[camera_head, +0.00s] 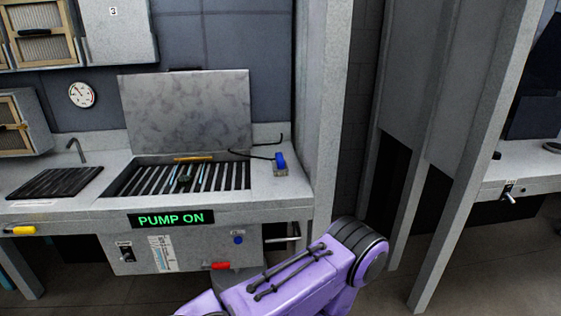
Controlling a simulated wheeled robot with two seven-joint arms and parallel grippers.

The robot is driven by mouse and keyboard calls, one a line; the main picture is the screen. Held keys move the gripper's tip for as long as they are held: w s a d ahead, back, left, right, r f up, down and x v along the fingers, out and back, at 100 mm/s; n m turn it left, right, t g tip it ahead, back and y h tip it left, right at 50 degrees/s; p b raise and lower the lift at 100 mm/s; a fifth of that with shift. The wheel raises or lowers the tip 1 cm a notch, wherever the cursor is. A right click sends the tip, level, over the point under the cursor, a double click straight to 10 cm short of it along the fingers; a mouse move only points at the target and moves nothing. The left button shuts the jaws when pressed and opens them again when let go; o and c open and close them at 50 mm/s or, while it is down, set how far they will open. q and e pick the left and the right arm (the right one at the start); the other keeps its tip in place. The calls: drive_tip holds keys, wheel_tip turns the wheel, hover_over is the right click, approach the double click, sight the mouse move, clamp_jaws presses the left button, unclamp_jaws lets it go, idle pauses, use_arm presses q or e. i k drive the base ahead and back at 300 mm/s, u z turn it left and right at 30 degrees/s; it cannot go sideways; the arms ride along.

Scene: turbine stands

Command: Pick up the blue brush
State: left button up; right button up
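A small blue item (280,160) with a pale block-like lower part stands on the right end of the grey counter. A thin dark rod or hose runs left from it. It may be the blue brush, but it is too small to tell. Slender light-blue pieces and a dark lump (184,180) lie on the slatted grille (232,176) in the sink bay; I cannot tell what they are. A purple arm link of mine fills the lower middle, well in front of the counter. Neither gripper is in view.
An orange-handled piece (193,158) lies at the grille's back edge. A raised grey lid (186,111) stands behind it. A "PUMP ON" display (171,219) and a red handle (223,265) are on the front. A grey pillar (321,100) rises right of the counter.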

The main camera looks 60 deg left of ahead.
sight(279, 164)
drive_tip(key=u, duration=0.55)
drive_tip(key=i, duration=0.7)
drive_tip(key=u, duration=0.75)
